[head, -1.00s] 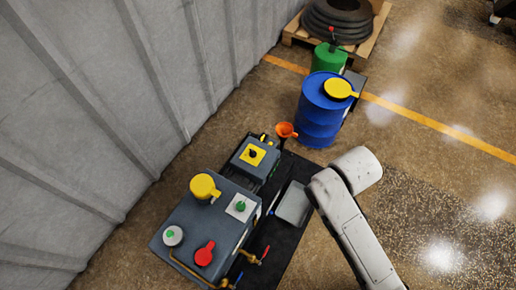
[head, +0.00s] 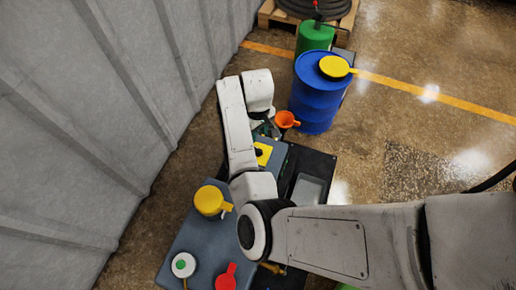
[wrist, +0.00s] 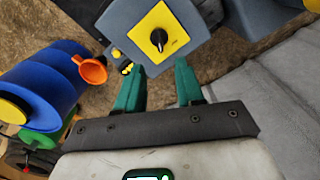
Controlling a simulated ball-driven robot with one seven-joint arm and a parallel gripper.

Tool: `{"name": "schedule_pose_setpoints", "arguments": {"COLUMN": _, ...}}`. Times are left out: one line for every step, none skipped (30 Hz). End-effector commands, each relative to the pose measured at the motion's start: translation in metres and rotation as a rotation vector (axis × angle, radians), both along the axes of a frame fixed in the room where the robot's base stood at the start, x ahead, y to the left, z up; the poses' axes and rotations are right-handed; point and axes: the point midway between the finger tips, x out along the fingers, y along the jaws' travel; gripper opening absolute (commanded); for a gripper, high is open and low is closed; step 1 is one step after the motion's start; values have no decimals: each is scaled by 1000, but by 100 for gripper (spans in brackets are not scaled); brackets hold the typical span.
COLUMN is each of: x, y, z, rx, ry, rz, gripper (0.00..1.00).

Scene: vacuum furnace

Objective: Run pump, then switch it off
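The pump (head: 272,146) is a grey-blue box with a yellow switch plate (head: 262,155), partly hidden behind my arm in the head view. In the wrist view the yellow plate (wrist: 172,22) carries a black rotary knob (wrist: 159,38) with a light pointer line. My gripper (wrist: 162,67) has two green fingers, open with a gap between them and nothing held. The knob lies beyond the fingertips, roughly in line with the gap, and appears apart from them. In the head view my gripper is mostly hidden by my wrist.
An orange funnel (head: 287,120) and a blue drum (head: 318,98) with a yellow lid stand beyond the pump. A larger grey-blue unit nearer has a yellow cap (head: 209,201), a green button (head: 183,265) and a red knob (head: 227,277). A grey wall (head: 90,110) runs along the left.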

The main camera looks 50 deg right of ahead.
Motion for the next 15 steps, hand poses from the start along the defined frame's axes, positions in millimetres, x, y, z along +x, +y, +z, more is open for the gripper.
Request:
{"name": "schedule_pose_setpoints", "arguments": {"x": 0, "y": 0, "z": -7, "rx": 1, "ry": 2, "rz": 0, "gripper": 37}}
{"name": "schedule_pose_setpoints", "arguments": {"x": 0, "y": 0, "z": -11, "rx": 1, "ry": 2, "rz": 0, "gripper": 37}}
{"name": "schedule_pose_setpoints", "arguments": {"x": -1, "y": 0, "z": -17, "rx": 1, "ry": 2, "rz": -1, "gripper": 37}}
{"name": "schedule_pose_setpoints", "arguments": {"x": -1, "y": 0, "z": -22, "rx": 2, "ry": 2, "rz": -1, "gripper": 37}}
{"name": "schedule_pose_setpoints", "arguments": {"x": -1, "y": 0, "z": -28, "rx": 2, "ry": 2, "rz": 0, "gripper": 37}}
{"name": "schedule_pose_setpoints", "arguments": {"x": -1, "y": 0, "z": -36, "rx": 2, "ry": 2, "rz": -1, "gripper": 37}}
{"name": "schedule_pose_setpoints", "arguments": {"x": 0, "y": 0, "z": -42, "rx": 2, "ry": 1, "rz": 0, "gripper": 37}}
{"name": "schedule_pose_setpoints", "arguments": {"x": -1, "y": 0, "z": -47, "rx": 2, "ry": 2, "rz": -1, "gripper": 37}}
{"name": "schedule_pose_setpoints", "arguments": {"x": -1, "y": 0, "z": -55, "rx": 2, "ry": 1, "rz": -1, "gripper": 37}}
{"name": "schedule_pose_setpoints", "arguments": {"x": -1, "y": 0, "z": -60, "rx": 2, "ry": 1, "rz": -1, "gripper": 37}}
{"name": "schedule_pose_setpoints", "arguments": {"x": 0, "y": 0, "z": -65, "rx": 1, "ry": 1, "rz": -1, "gripper": 37}}
{"name": "schedule_pose_setpoints", "arguments": {"x": 0, "y": 0, "z": -72, "rx": 1, "ry": 1, "rz": 0, "gripper": 37}}
{"name": "schedule_pose_setpoints", "arguments": {"x": 0, "y": 0, "z": -76, "rx": 1, "ry": 0, "rz": -1, "gripper": 37}}
{"name": "schedule_pose_setpoints", "arguments": {"x": 0, "y": 0, "z": -80, "rx": 1, "ry": -1, "rz": -1, "gripper": 37}}
{"name": "schedule_pose_setpoints", "arguments": {"x": 0, "y": 0, "z": -86, "rx": 1, "ry": 0, "rz": -2, "gripper": 37}}
